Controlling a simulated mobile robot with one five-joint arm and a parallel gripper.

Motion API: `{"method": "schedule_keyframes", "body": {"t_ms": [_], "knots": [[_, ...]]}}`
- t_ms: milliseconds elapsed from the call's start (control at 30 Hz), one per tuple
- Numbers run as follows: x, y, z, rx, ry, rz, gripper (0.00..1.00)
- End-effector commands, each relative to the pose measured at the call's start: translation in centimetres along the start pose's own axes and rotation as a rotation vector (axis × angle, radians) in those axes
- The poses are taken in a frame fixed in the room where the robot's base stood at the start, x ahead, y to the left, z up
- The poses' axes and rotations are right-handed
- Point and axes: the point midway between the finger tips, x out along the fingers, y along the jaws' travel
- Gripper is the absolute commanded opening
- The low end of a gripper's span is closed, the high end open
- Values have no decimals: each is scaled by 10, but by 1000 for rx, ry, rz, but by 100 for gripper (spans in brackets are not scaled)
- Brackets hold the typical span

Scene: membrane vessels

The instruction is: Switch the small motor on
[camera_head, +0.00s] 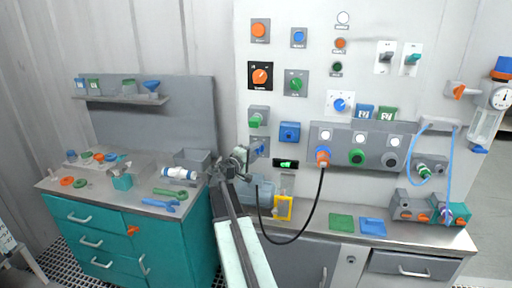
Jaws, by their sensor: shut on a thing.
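My gripper (243,157) is at the panel's lower left, shut on the blue part (260,149) of a small grey wall unit. The jaws and wrist partly hide this unit, so its setting cannot be read. I cannot tell which thing is the small motor. Other controls on the panel are an orange rotary knob (260,75) on a black plate, a green knob (295,83), a blue knob (340,103) on a white plate, and two toggle switches (386,57) and (411,58). A small display (286,163) glows green just right of the gripper.
A black cable hangs in a loop from the orange plug (323,156) on the grey socket box (371,142), right of my arm. A grey bin (193,160) and a white-blue cylinder (179,174) stand left. A yellow frame (283,207) stands below the display.

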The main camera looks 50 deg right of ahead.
Motion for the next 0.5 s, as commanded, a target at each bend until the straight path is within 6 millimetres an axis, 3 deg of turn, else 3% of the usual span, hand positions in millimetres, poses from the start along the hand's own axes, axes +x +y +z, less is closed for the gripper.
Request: {"method": "schedule_keyframes", "body": {"t_ms": [500], "knots": [[-1, 4, 1, 335, -1, -140, 1]]}}
